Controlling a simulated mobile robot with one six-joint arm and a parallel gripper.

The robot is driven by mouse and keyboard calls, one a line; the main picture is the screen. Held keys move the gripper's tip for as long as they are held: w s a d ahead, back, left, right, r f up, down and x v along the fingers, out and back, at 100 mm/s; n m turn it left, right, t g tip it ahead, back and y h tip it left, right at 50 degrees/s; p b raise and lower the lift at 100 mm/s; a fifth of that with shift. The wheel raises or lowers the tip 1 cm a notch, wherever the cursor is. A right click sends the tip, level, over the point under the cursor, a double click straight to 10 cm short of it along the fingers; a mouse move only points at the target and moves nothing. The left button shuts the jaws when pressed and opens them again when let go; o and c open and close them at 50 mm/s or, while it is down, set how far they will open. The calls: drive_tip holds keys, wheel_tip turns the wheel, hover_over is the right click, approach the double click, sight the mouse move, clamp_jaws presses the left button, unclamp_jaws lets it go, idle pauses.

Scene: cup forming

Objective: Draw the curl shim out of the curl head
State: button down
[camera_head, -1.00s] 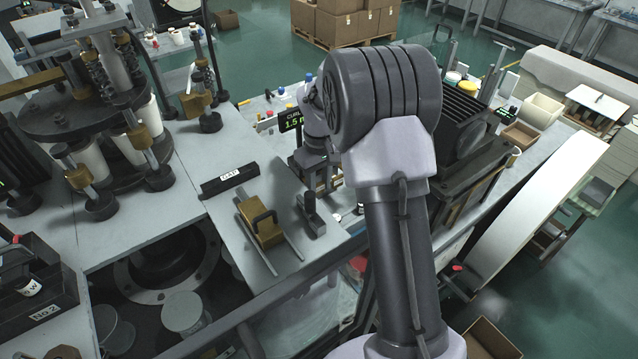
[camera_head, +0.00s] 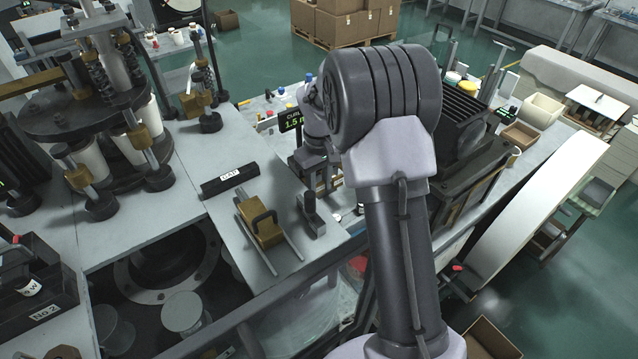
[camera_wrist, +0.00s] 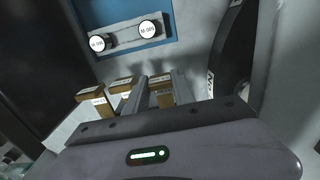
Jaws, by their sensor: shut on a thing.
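In the wrist view my gripper (camera_wrist: 160,92) has its two grey fingers on either side of a brown block with a white label, which looks to be the curl shim (camera_wrist: 162,100). The fingers are shut on it. Its label is too small to read, and its lower part is hidden by my gripper body. Two similar brown labelled blocks stand to the left, one (camera_wrist: 92,108) farther out and one (camera_wrist: 120,86) close to the left finger. In the head view my arm hides the gripper and most of the curl head, beside a small "CURL 1.5" display (camera_head: 291,120).
A dark curved part (camera_wrist: 228,60) is close on the right. A black labelled bar (camera_head: 230,181) and a brass block (camera_head: 262,228) lie on the bench left of my arm.

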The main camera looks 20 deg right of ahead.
drive_tip(key=shift+s, duration=0.25)
drive_tip(key=c, duration=1.3)
unclamp_jaws()
wheel_tip(320, 180, up, 17)
drive_tip(key=p, duration=0.4)
drive_tip(key=shift+r, duration=0.2)
